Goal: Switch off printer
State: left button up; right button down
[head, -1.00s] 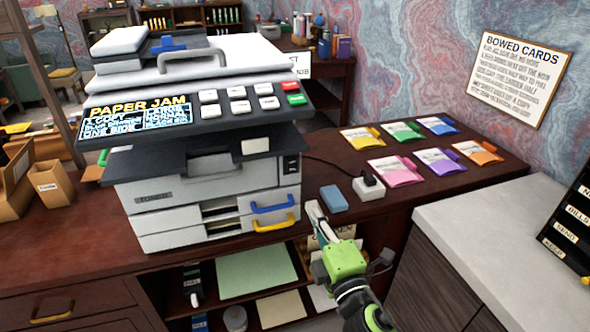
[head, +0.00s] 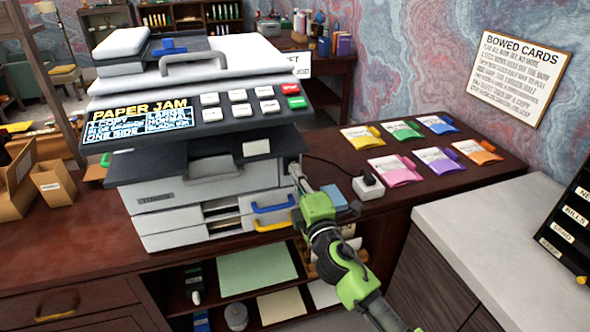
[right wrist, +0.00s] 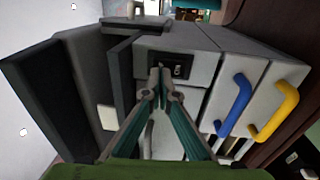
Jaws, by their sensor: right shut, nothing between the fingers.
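The grey and white printer (head: 158,195) stands on the dark wooden desk. Its screen (head: 135,118) reads PAPER JAM and is lit. My right gripper (head: 294,168) is shut and empty, with its fingertips at the printer's right front edge. In the right wrist view, a black switch panel (right wrist: 182,66) on the printer's body lies right by the fingertips (right wrist: 160,76). The fingertips partly cover the panel, and I cannot tell whether they touch it. In the head view the gripper hides most of the panel. My left gripper is not in view.
Blue (head: 273,204) and yellow (head: 274,224) tray handles sit just below the switch area. A blue block (head: 337,197) and a white socket box (head: 368,187) with a black cable lie to the right. Several coloured packets lie farther right. A pale counter (head: 470,225) stands at right.

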jog(key=shift+w+a, duration=0.15)
jog(key=shift+w, duration=0.4)
jog(key=shift+w+r, duration=0.1)
jog(key=shift+w+a+r, duration=0.1)
jog(key=shift+w+r, duration=0.05)
jog(key=shift+w, duration=0.05)
jog(key=shift+s, duration=0.1)
